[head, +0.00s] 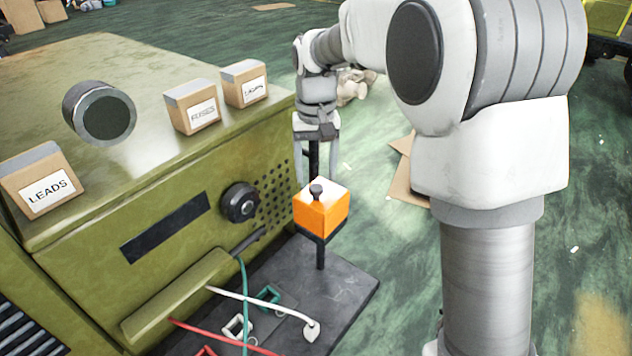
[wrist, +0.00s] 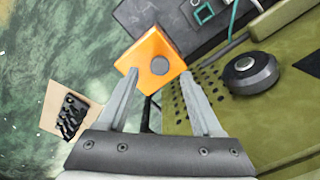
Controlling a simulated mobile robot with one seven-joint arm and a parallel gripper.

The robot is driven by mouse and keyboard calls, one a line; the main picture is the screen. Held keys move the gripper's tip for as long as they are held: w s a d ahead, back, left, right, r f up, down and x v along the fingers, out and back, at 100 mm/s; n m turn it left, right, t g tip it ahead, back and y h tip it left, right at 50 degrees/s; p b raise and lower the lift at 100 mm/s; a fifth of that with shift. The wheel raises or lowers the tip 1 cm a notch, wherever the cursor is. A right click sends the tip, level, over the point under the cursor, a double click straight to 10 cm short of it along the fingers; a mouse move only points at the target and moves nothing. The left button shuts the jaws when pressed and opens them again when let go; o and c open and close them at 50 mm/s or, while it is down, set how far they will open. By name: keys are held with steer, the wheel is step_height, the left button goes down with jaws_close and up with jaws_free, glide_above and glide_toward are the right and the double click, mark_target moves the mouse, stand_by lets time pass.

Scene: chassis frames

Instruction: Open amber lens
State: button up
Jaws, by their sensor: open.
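The amber lens appears as an orange cube (head: 321,215) on a thin dark post, beside the green cabinet's front. A dark knob (head: 316,190) sits on its bright top face. In the wrist view the orange cube (wrist: 147,55) lies just beyond the fingertips, with the round grey knob (wrist: 160,66) facing the camera. My gripper (head: 317,172) hangs above and behind the cube in the head view. Its fingers (wrist: 160,73) are apart and hold nothing, one on each side of the knob in the picture. I cannot tell whether a finger touches the cube.
The green cabinet (head: 75,80) carries a leads box (head: 40,190), two more labelled boxes and a dark cylinder (head: 100,112). A black dial (head: 239,202) sticks out near the cube. Cables cross the dark base plate (head: 345,285). Cardboard (head: 405,170) lies on the floor.

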mark_target(316, 187)
steer(key=shift+f, duration=1.75)
jaws_close()
steer(key=shift+r, duration=0.1)
